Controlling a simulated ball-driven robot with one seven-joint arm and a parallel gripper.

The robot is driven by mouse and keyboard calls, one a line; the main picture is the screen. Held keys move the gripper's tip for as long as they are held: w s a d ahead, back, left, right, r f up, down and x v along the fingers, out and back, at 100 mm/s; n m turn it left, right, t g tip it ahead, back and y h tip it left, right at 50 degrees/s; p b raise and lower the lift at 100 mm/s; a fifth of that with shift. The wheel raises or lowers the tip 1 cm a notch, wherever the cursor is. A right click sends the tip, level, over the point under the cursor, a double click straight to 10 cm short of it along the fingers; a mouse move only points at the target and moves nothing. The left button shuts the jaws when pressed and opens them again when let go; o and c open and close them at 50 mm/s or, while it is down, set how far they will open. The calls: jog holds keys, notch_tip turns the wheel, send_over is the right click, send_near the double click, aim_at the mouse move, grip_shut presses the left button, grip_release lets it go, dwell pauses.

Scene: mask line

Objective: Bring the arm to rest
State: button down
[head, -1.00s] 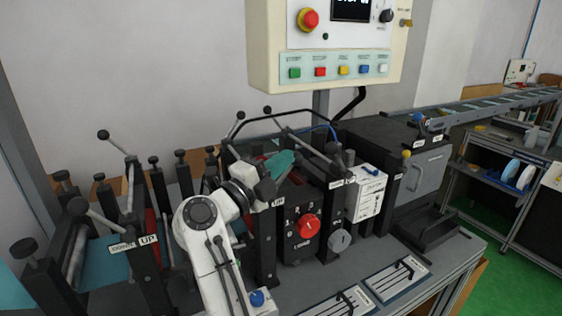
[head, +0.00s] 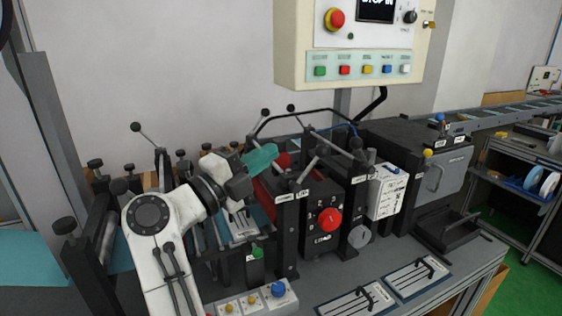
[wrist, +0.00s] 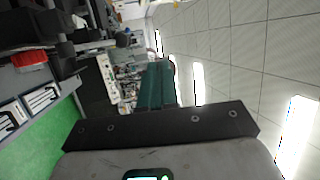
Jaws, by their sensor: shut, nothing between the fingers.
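My white arm (head: 160,240) reaches up from the bottom left of the head view, bent at a round grey joint. My gripper (head: 262,158) has teal fingers, which are together with nothing between them. In the head view it appears in front of the upper left part of the line's machinery; I cannot tell its exact gap to the parts behind. In the wrist view the shut teal fingers (wrist: 155,85) point away from the dark gripper bar, with the ceiling lights and part of the line beyond.
Black posts and ball-ended levers surround the gripper. A red dial (head: 329,219) is on the machine front. A control box (head: 350,62) with coloured buttons hangs above right. A small button panel (head: 252,301) lies beside the arm. The wall area above the gripper is clear.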

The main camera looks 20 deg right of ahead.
jog(key=shift+s+a+r, duration=0.1)
jog(key=shift+s+a, duration=0.05)
jog(key=shift+a, duration=0.25)
jog(key=shift+s+a+r, duration=0.1)
jog(key=shift+a, duration=0.3)
